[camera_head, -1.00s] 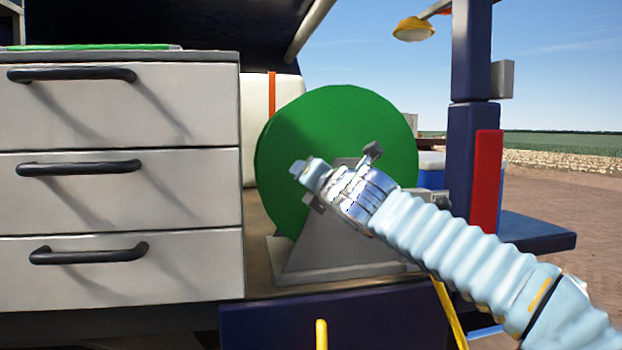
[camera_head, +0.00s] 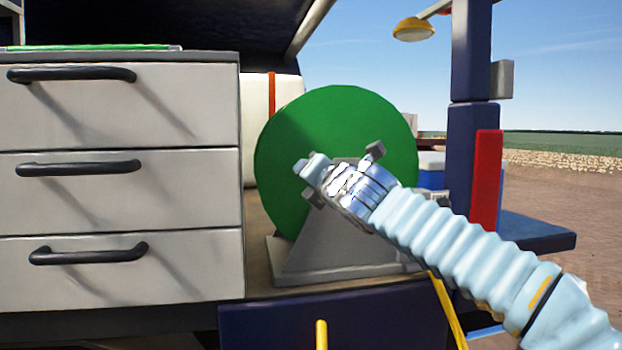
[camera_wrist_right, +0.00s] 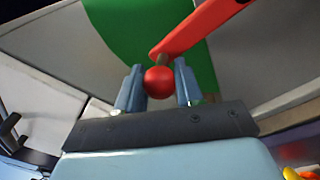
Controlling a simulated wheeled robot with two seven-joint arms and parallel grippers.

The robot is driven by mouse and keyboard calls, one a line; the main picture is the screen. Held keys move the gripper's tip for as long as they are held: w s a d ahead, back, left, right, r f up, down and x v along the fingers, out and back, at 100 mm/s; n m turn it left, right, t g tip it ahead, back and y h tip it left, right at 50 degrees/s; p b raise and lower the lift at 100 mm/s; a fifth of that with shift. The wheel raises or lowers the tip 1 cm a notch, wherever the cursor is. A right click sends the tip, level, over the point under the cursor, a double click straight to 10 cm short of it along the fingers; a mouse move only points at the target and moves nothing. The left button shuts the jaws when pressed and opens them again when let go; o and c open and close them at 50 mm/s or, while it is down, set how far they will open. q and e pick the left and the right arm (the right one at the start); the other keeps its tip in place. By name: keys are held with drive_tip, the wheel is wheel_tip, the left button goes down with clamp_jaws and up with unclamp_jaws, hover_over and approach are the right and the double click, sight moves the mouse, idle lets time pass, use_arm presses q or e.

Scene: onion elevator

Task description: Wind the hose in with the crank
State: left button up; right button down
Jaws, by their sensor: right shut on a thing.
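The green reel (camera_head: 330,125) stands upright on a grey bracket (camera_head: 345,260) in the head view. My right gripper (camera_head: 309,180) is in front of the reel's face, with its arm coming in from the lower right. In the right wrist view its two fingers (camera_wrist_right: 158,86) are closed around the red ball knob (camera_wrist_right: 158,83) of the crank. The red crank arm (camera_wrist_right: 200,32) runs from the knob to the upper right, in front of the green reel. In the head view my gripper and arm hide the crank. My left gripper is not in view.
A grey drawer cabinet (camera_head: 120,105) with black handles stands close left of the reel. A dark blue post (camera_head: 472,150) with a red panel (camera_head: 487,180) stands at right. A yellow strip (camera_head: 447,310), perhaps hose, shows below my arm. A yellow lamp (camera_head: 413,28) hangs above.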

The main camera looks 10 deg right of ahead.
drive_tip(key=r+m, duration=0.1)
drive_tip(key=m, duration=0.1)
drive_tip(key=d+r+m, duration=0.1)
drive_tip(key=r, duration=0.1)
drive_tip(key=shift+r+m, duration=0.15)
drive_tip(key=shift+m, duration=0.25)
drive_tip(key=d+r+m+t+h, duration=0.1)
drive_tip(key=d+r+m, duration=0.2)
drive_tip(key=m, duration=0.4)
drive_tip(key=d+r+m+h+b, duration=0.1)
drive_tip(key=d+r+m, duration=0.1)
drive_tip(key=d+m, duration=0.4)
drive_tip(key=shift+w+r+m+t, duration=0.35)
drive_tip(key=shift+r+m+t, duration=0.05)
drive_tip(key=shift+m, duration=0.1)
drive_tip(key=c, duration=0.8)
unclamp_jaws()
drive_tip(key=shift+f, duration=0.1)
